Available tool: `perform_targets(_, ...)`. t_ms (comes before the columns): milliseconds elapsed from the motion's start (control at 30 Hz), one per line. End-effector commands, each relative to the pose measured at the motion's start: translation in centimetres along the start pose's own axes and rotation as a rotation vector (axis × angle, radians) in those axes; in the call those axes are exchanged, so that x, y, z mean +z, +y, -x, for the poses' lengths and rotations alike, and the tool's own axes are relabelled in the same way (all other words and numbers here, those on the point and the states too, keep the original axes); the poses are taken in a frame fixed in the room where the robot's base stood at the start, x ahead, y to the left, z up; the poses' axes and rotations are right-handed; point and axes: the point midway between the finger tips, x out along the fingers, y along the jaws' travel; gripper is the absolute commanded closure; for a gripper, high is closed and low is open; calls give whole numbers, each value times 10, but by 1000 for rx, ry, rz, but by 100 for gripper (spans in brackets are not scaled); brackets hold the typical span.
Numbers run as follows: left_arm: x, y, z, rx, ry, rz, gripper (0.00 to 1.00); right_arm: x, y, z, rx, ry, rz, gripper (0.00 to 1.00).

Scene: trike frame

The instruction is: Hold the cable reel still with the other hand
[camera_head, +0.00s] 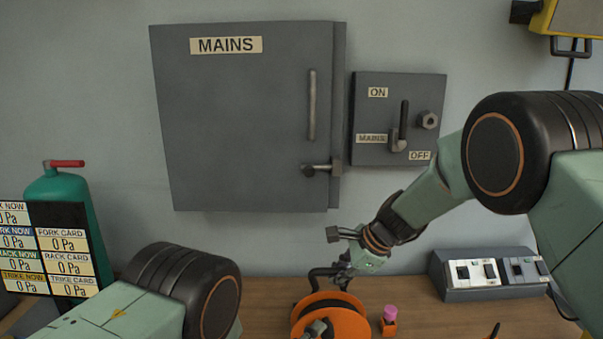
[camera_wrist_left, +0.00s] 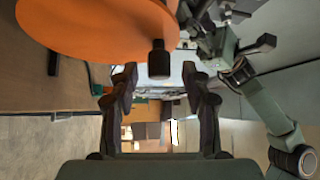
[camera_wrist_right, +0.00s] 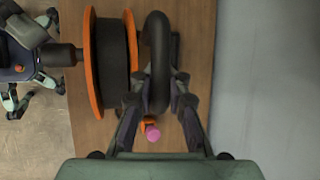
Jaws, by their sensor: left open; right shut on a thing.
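The cable reel (camera_head: 303,318) has orange flanges and stands on the bench at the bottom of the head view. In the right wrist view its orange flange (camera_wrist_right: 92,75) and dark drum (camera_wrist_right: 112,60) show. My right gripper (camera_head: 342,270) is shut on the reel's dark curved handle (camera_wrist_right: 158,40), seen between its fingers (camera_wrist_right: 160,85). My left gripper (camera_wrist_left: 160,80) is open beside the reel's orange face (camera_wrist_left: 100,30). A dark knob (camera_wrist_left: 158,60) stands out from that face, in line with the gap between the left fingers; contact cannot be told. The left fingers are not clear in the head view.
A small orange block with a pink top (camera_head: 390,313) stands right of the reel. A switch box (camera_head: 485,272) is at the bench's back right. A grey MAINS cabinet (camera_head: 240,120) and ON/OFF switch panel (camera_head: 375,120) hang behind. A green cylinder (camera_head: 85,195) and pressure board (camera_head: 45,250) stand left.

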Motion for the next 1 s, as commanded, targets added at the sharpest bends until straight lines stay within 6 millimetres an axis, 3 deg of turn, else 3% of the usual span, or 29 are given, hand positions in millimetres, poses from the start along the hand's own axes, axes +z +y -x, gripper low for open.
perform_targets(33, -1, 0, -7, -3, 3, -1, 52, -4, 9, -6, 19, 2, -4, 100)
perform_targets(300, 0, 0, -29, -2, 2, -1, 52, -4, 9, -6, 18, 2, -4, 100)
perform_targets(700, 0, 0, -33, 0, 0, 0, 53, -4, 9, -6, 18, 2, -4, 100)
perform_targets(1000, 0, 0, -33, -1, 0, 0, 79, -4, 9, -6, 18, 3, -4, 100)
